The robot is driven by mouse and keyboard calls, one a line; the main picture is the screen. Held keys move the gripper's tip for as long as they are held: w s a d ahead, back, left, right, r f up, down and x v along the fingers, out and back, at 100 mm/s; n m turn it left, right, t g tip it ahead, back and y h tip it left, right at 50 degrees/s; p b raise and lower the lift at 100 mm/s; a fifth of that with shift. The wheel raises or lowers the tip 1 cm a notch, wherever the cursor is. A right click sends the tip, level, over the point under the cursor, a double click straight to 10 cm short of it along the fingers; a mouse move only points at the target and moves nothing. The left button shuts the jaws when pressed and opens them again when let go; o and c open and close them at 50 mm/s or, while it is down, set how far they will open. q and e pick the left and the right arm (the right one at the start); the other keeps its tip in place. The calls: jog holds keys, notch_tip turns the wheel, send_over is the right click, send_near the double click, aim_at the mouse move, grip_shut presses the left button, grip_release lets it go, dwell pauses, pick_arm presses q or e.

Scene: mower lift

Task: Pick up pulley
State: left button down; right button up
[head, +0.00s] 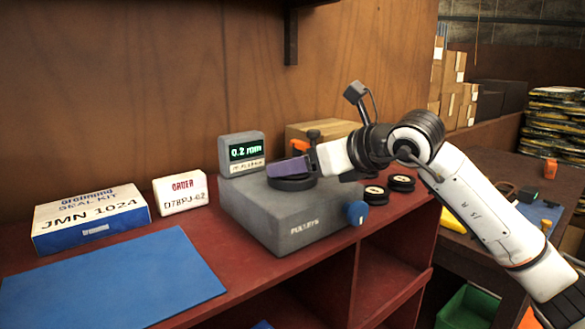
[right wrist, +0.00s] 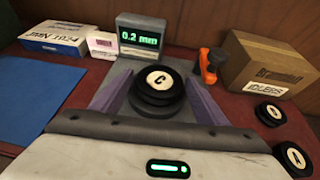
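A black pulley (right wrist: 155,100) with a cream cap marked C sits on top of the grey measuring device (head: 275,222) labelled PULLEYS. In the head view the pulley (head: 291,184) is partly hidden by a purple finger. My right gripper (head: 290,167) is over the device; in the right wrist view its purple fingers (right wrist: 158,88) stand apart on either side of the pulley, with gaps visible. Two more black pulleys lie right of the device, one nearer (head: 376,195) and one farther (head: 402,183). My left gripper is not in view.
A display (head: 243,152) reading 0.2 mm stands behind the pulley. A cardboard box (right wrist: 270,68) labelled IDLERS and an orange-and-black item (right wrist: 210,65) are at the back.

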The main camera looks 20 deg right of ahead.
jog(key=c, duration=0.7)
jog(key=shift+r, duration=0.1)
jog(key=c, duration=0.3)
jog(key=shift+r, duration=0.1)
